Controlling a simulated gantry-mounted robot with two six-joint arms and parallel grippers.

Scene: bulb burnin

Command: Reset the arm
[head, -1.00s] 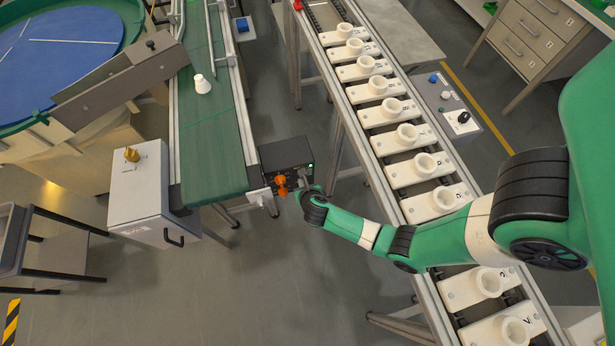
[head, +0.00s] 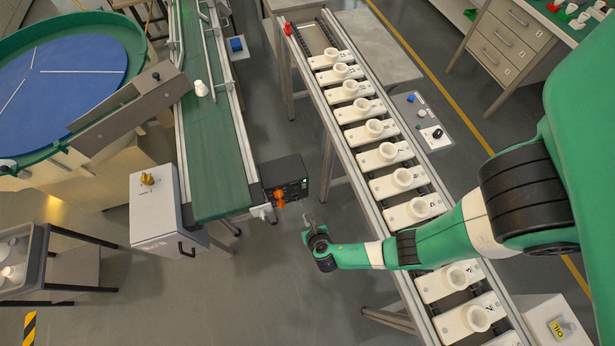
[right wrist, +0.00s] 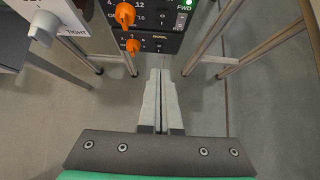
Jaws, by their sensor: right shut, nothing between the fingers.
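My right arm (head: 440,243) reaches in from the right, across the rail of sockets. Its gripper (head: 308,222) hangs over the open floor, just below and right of a black control box (head: 285,178) with orange knobs. In the right wrist view the gripper (right wrist: 160,75) has its two pale fingers together with nothing between them. The control box (right wrist: 160,20) shows ahead of the fingertips, apart from them, with a lit green lamp marked FWD. My left gripper does not show.
A green conveyor (head: 212,150) carries a white bulb (head: 201,88). A rail of white numbered socket plates (head: 387,155) runs below my arm. A grey cabinet (head: 158,205) with a brass knob stands left. A blue round table (head: 60,75) fills the upper left. Open floor lies at lower middle.

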